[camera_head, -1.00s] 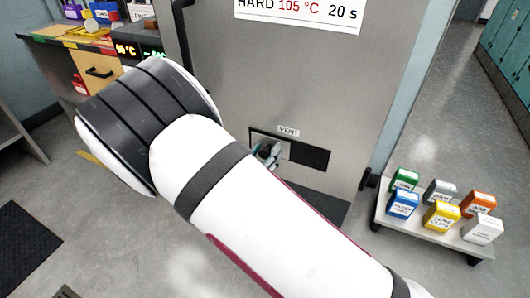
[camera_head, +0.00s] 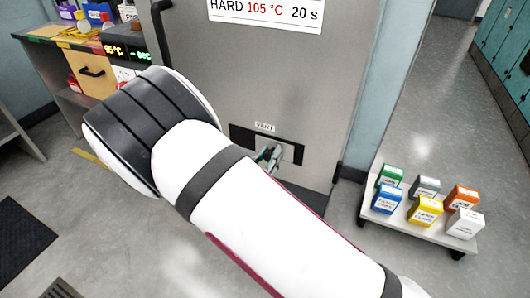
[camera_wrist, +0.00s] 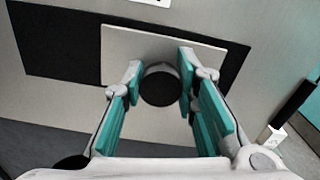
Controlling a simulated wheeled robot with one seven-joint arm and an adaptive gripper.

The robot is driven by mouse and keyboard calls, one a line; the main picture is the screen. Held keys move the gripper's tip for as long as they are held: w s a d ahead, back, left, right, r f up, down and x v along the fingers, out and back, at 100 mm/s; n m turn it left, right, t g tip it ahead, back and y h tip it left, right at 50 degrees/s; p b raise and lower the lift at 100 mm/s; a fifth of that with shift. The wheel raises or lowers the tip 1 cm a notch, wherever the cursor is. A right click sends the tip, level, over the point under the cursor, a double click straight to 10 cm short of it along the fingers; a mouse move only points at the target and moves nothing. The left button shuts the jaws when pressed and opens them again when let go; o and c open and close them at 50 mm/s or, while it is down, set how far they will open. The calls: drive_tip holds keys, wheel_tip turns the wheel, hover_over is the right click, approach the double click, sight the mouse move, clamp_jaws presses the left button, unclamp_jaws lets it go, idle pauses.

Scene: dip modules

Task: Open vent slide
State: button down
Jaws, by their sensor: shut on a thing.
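The vent slide (camera_head: 283,150) is a light grey plate in a dark slot (camera_head: 240,137) under the VENT label (camera_head: 264,127) on the grey metal cabinet. In the wrist view the slide (camera_wrist: 122,42) has black slot (camera_wrist: 50,45) on both sides, a wide part at left and a narrow strip at right. A round dark-faced knob (camera_wrist: 160,90) stands out from the plate. My gripper (camera_head: 271,156) is at the slide. In the wrist view its teal-padded fingers (camera_wrist: 160,78) are shut on the knob, one on each side. My arm hides the area below the slot.
A low white stand (camera_head: 417,229) with several coloured boxes is on the floor right of the cabinet. A workbench (camera_head: 60,43) with a drawer and temperature display is at left. A dark mat (camera_head: 25,250) lies lower left.

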drive_tip(key=shift+s+d, duration=0.2)
drive_tip(key=shift+d, duration=0.35)
drive_tip(key=shift+s+d, duration=0.2)
drive_tip(key=shift+d, duration=0.3)
drive_tip(key=c, duration=1.2)
unclamp_jaws()
drive_tip(key=shift+d, duration=0.1)
drive_tip(key=shift+c, duration=0.2)
drive_tip(key=shift+d, duration=0.1)
drive_tip(key=shift+a, duration=0.2)
drive_tip(key=v, duration=1.2)
drive_tip(key=shift+d+r, duration=0.1)
